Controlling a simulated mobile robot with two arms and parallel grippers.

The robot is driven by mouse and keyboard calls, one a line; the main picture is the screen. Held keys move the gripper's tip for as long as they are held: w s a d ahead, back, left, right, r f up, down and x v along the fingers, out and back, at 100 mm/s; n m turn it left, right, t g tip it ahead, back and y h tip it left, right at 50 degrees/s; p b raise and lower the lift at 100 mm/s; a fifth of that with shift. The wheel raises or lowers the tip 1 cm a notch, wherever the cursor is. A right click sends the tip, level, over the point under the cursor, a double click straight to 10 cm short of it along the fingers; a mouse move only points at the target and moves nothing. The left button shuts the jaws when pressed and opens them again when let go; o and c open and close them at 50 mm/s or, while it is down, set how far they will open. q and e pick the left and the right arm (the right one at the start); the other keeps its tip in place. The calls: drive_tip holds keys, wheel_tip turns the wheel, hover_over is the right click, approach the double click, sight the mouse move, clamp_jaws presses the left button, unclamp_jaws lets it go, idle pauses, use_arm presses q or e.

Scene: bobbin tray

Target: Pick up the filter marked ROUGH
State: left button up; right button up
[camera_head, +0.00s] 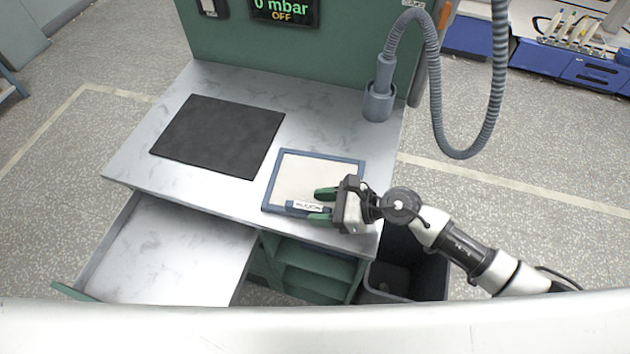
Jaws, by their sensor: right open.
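A flat filter (305,172) with a blue frame and pale panel lies on the grey worktop, right of the black mat. Its near edge bears a small white label (308,206); the lettering looks like ROUGH but is too small to be sure. My right gripper (318,206) comes in from the right over the filter's near right corner. Its green-tipped fingers are apart and point left, one over the panel and one by the near edge beside the label. My left gripper is not in view.
A black mat (218,135) lies on the left of the worktop (140,165). A grey hose (437,90) stands in a holder at the back right. A drawer (165,250) is pulled open at front left. A dark bin (425,277) stands below my right arm. The display reads 0 mbar, OFF.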

drive_tip(key=shift+x, duration=0.85)
drive_tip(key=shift+d, duration=0.1)
clamp_jaws()
